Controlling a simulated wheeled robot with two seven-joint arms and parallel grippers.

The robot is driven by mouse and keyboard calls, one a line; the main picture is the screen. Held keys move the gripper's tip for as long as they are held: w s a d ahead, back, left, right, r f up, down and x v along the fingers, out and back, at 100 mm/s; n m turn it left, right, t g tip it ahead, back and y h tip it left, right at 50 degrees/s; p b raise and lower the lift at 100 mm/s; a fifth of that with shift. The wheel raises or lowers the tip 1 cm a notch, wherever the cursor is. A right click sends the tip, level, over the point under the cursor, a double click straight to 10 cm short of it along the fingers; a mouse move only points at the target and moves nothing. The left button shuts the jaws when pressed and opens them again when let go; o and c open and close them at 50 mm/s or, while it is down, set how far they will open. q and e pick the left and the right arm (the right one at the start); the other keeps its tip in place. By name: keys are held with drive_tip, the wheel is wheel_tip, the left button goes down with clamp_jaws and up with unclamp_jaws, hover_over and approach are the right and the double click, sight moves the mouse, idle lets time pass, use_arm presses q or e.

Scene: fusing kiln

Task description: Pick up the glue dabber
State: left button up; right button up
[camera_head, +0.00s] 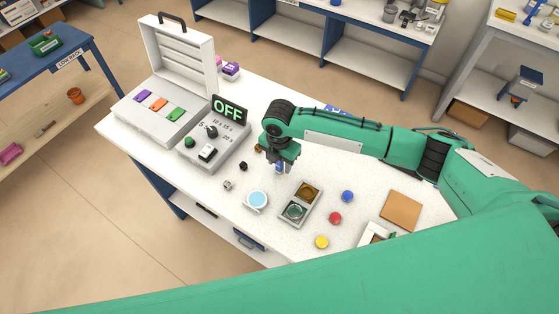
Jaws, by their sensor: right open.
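My right gripper (280,164) points down over the white table, left of its middle, with its jaws open. A small blue thing (279,169) shows at the fingertips. It may be the glue dabber, but it is too small and too covered by the gripper to be sure. I cannot tell whether the fingers touch it. A small brown thing (258,149) lies just left of the gripper, partly hidden by it. My left gripper is not in view.
A control box (218,139) reading OFF and an open-lidded kiln (163,116) stand left. A two-part tray (286,214), a light blue disc (257,199), blue (347,196), red (335,218) and yellow (321,242) round pieces, and a brown square (400,210) lie in front and right.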

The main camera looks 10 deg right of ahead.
drive_tip(key=shift+f, duration=0.15)
clamp_jaws()
